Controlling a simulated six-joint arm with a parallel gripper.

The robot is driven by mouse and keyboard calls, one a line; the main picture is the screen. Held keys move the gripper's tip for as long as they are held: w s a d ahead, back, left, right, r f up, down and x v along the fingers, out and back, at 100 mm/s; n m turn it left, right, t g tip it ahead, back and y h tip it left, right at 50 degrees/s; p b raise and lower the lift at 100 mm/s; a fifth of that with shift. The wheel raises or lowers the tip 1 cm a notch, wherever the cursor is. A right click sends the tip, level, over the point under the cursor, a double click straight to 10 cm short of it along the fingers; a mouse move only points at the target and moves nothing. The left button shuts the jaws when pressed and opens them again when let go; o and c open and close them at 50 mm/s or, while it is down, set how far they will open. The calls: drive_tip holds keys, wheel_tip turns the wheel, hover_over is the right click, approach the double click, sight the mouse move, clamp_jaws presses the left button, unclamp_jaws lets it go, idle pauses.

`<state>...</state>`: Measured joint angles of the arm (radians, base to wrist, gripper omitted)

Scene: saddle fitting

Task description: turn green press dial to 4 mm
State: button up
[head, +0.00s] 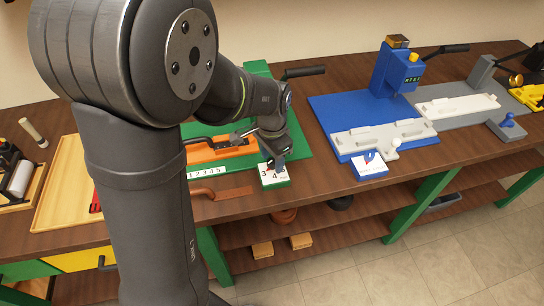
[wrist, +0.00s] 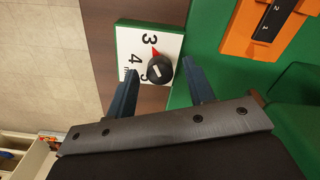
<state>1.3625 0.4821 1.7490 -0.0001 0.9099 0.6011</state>
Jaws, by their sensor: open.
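The green press dial is a white plate with green sides (head: 279,181) at the front edge of the green press base; it also shows in the wrist view (wrist: 127,43). The plate carries the numbers 3, 4 and 5. The red pointer points close to the 3. My gripper (wrist: 160,67) is open, with one dark finger on each side of the knob and visible gaps to it.
The green base (head: 300,140) carries an orange fixture (head: 225,153) with a numbered strip. A blue press (head: 393,72) with its own white dial plate (head: 369,168) stands to the right. A wooden tray (head: 62,190) lies left. My arm hides part of the bench.

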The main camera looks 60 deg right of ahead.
drive_tip(key=shift+c, duration=0.4)
drive_tip(key=c, duration=0.9)
drive_tip(key=shift+n, duration=0.3)
drive_tip(key=n, duration=1.1)
drive_tip(key=o, duration=1)
